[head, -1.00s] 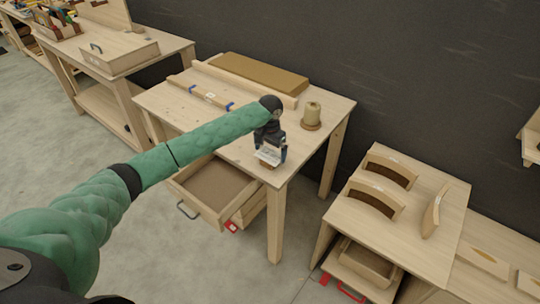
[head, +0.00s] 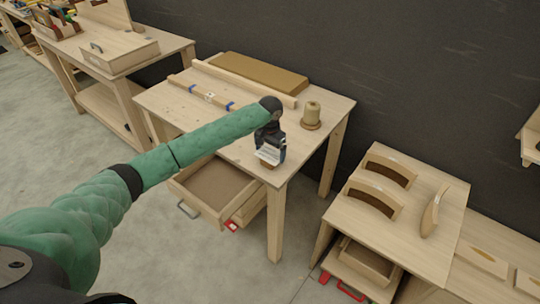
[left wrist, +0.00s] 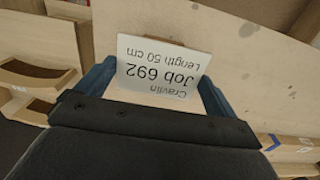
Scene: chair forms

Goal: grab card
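The card (head: 270,154) is a small white label at the front corner of the middle wooden table. In the left wrist view the card (left wrist: 160,70) reads "Cravlin Job 692 Length 50 cm", upside down. A brown wooden piece shows at its base in the head view. My left gripper (head: 271,150) is at the card. In the left wrist view its two blue fingers (left wrist: 157,85) are spread wide, one on each side of the card. I see no clear grip on the card; whether the fingertips touch its edges is hard to tell. My right gripper is not in view.
The middle table (head: 322,122) also holds a spool (head: 311,115), a long bar with blue bands (head: 203,94) and a brown board (head: 258,73). Its drawer (head: 208,190) hangs open below. A lower table with curved parts (head: 376,197) stands to the right.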

